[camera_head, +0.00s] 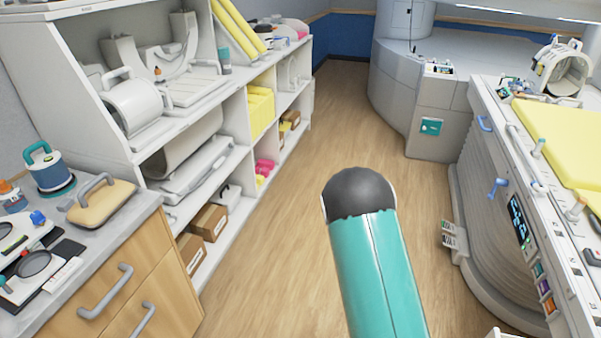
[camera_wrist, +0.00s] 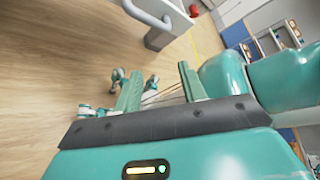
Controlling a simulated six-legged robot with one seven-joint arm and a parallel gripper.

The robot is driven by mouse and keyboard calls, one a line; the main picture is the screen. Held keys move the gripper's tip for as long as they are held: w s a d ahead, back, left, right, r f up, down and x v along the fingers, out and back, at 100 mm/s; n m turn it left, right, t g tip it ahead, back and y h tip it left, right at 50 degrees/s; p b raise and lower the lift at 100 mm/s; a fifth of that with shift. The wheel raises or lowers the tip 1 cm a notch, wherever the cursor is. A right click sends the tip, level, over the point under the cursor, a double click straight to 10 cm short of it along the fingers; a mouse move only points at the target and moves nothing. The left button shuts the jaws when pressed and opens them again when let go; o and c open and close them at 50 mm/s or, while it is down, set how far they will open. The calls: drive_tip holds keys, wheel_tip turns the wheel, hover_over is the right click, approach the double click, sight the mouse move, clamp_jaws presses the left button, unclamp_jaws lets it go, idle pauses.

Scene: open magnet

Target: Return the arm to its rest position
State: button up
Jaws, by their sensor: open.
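My gripper (camera_wrist: 160,90) shows in the wrist view, with its two teal fingers apart and nothing held between them. Wood floor and some thin lines show beyond the fingers. One of my teal arm links (camera_wrist: 262,82) passes close on the right in that view. In the head view, my teal arm link (camera_head: 378,270) with a dark rounded end rises from the bottom middle over the floor. The gripper is not visible in the head view.
White shelves (camera_head: 75,50) and a wooden cabinet (camera_head: 135,300) with a grey top line the left. A patient table (camera_head: 490,215) with a yellow pad (camera_head: 560,140) stands on the right, near a large scanner base (camera_head: 395,95). The wood floor (camera_head: 345,115) between is clear.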

drive_tip(key=s+a+r+m+t+y, duration=0.1)
drive_tip(key=a+r+m+t, duration=0.3)
drive_tip(key=r, duration=0.6)
drive_tip(key=s+a+r+m+t+y, duration=0.1)
drive_tip(key=a+r+m+t+y, duration=0.3)
drive_tip(key=r+m+t, duration=0.3)
drive_tip(key=s+a+r+m+t+y, duration=0.2)
drive_tip(key=a+r+m+t, duration=0.3)
drive_tip(key=r, duration=0.9)
drive_tip(key=shift+a+m+t+y, duration=0.25)
drive_tip(key=shift+m+t+y, duration=0.25)
drive_tip(key=shift+m, duration=0.6)
